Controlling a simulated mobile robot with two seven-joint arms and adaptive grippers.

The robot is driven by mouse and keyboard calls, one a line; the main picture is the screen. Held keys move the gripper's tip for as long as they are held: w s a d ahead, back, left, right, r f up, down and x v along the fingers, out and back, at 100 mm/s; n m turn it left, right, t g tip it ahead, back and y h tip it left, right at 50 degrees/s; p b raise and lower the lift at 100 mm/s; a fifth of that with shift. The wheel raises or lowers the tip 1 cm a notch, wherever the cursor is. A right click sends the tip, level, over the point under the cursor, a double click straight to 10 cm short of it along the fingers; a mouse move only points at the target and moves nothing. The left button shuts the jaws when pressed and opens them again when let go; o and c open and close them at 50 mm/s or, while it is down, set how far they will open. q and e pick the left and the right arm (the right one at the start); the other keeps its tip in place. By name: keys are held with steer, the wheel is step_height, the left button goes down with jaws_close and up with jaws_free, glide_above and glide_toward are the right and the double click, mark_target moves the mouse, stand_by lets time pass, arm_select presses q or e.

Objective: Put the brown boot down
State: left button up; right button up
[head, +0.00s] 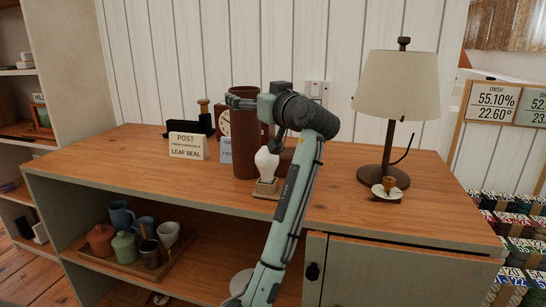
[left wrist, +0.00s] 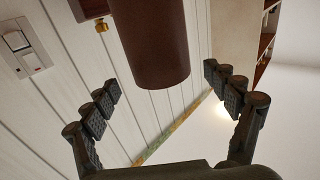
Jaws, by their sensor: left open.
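The brown boot shows as a tall, dark brown, upright cylinder (head: 245,150) on the wooden cabinet top, left of the white bulb. I cannot make out a foot or toe on it. My left gripper (head: 243,100) is at its upper end, with the arm coming up from the front. In the left wrist view, the brown cylinder (left wrist: 150,45) lies between the spread fingers of my left gripper (left wrist: 161,80), with visible gaps on both sides. My arm hides part of what stands behind it. My right gripper is not in view.
A white bulb on a small base (head: 266,170) stands close to the boot's right. A lamp (head: 398,85) and a small brass-and-white piece (head: 387,189) are at right. A sign (head: 188,146) and a clock (head: 223,122) are nearby. The cabinet top's front left (head: 120,165) is clear.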

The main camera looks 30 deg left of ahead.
arm_select(q)
steer(key=x, duration=0.3)
steer(key=shift+w+a+f, duration=0.1)
steer(key=shift+w+a, duration=0.1)
steer(key=shift+a, duration=0.15)
steer(key=shift+c, duration=0.6)
steer(key=c, duration=1.9)
